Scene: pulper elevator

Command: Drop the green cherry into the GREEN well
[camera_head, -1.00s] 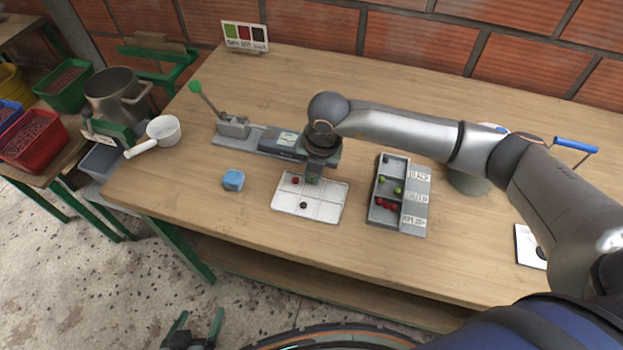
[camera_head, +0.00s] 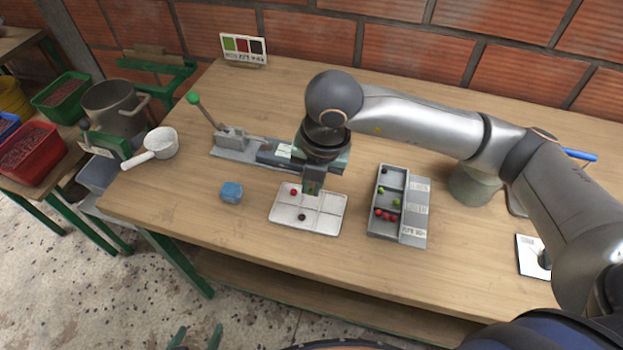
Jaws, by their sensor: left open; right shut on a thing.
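My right gripper (camera_head: 313,190) is above the white divided tray (camera_head: 274,221), pointing down and shut. The green cherry is not clearly visible; the fingertips hide what they hold. A red cherry (camera_head: 293,192) and a black cherry (camera_head: 301,217) lie in the tray. The grey sorting box (camera_head: 413,209) stands to the right of the tray, apart from the gripper. Its middle well holds green cherries (camera_head: 396,203), its near well several red ones (camera_head: 387,216), and its far well a dark one (camera_head: 382,169). My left gripper (camera_head: 197,338) is open and empty at the bottom edge, off the table.
A white scoop (camera_head: 160,145) is at the table's left edge. A colour sign (camera_head: 243,48) stands at the back. Table between tray and box is clear.

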